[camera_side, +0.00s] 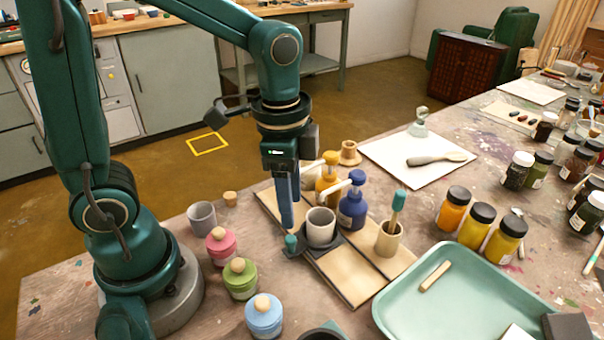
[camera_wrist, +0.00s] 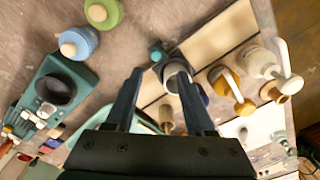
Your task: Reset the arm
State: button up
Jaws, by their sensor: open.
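My gripper (camera_side: 287,205) points down over the wooden board in the side view, just left of a grey cup (camera_side: 321,230). In the wrist view my gripper (camera_wrist: 160,76) has its two fingers apart. The grey cup shows there (camera_wrist: 173,70), partly behind the right finger. Nothing is visibly held between the fingers. The cup stands upright on a dark square holder (camera_side: 345,246) on the board. The exact height of the fingertips above the board is hard to tell.
Yellow (camera_side: 327,185) and blue (camera_side: 352,205) pump bottles stand close behind the cup. A brush cup (camera_side: 388,238) is to its right. Pink (camera_side: 221,246), green (camera_side: 240,279) and blue (camera_side: 264,316) lidded jars stand to its left. A green tray (camera_side: 455,312) lies front right.

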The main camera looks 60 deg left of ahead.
jog(key=s+a+r+n+t, duration=0.1)
jog(key=s+r+n+t, duration=0.4)
jog(key=n, duration=0.4)
jog(key=shift+s+a+r, duration=0.15)
jog(key=shift+s, duration=0.4)
